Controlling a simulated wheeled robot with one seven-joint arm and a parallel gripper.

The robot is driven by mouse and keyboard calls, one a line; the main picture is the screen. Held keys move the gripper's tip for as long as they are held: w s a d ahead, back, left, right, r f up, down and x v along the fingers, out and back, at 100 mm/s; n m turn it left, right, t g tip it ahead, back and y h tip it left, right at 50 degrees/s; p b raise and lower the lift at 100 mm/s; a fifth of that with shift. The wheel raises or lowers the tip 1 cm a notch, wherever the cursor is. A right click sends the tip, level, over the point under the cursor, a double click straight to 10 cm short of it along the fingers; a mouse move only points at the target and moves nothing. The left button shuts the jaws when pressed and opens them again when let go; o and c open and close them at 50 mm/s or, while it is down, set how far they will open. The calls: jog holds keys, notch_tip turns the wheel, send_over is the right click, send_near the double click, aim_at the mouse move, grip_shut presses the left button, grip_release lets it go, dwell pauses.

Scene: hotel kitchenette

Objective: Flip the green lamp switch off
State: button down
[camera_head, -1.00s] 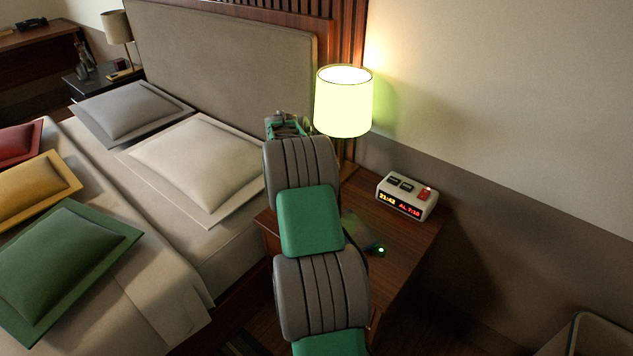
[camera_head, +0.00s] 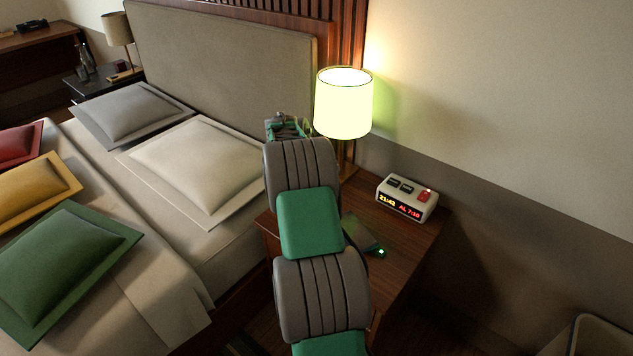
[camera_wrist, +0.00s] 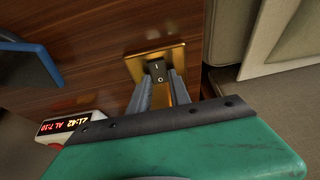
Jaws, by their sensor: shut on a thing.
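The bedside lamp's lit shade (camera_head: 343,103), pale yellow-green, glows at the head of the bed in the head view. A square brass plate (camera_wrist: 170,56) shows in the wrist view, with a black rocker switch (camera_wrist: 157,70) marked I and O on it. My gripper (camera_wrist: 161,85) has its two grey fingers close together at the switch, one on each side of its near end, and is shut on it. In the head view my arm hides the fingers and the switch.
A white alarm clock (camera_head: 407,197) with a red button stands on the wooden nightstand (camera_head: 410,245); it also shows in the wrist view (camera_wrist: 70,127). A dark item with a small green light (camera_head: 380,251) lies near my arm. The bed with pillows (camera_head: 200,165) is at left.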

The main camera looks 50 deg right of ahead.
jog(key=shift+d+r+y+p, duration=0.3)
jog(key=shift+y+p, duration=0.2)
jog(key=shift+p, duration=0.45)
jog(key=shift+d+f+y+p, duration=0.1)
jog(key=shift+f+y+p, duration=0.25)
jog(key=shift+y+p, duration=0.5)
jog(key=c, duration=1.2)
grip_release()
notch_tip(320, 180, up, 8)
jog(key=a, duration=0.1)
jog(key=shift+p, duration=0.3)
jog(key=shift+f, duration=0.1)
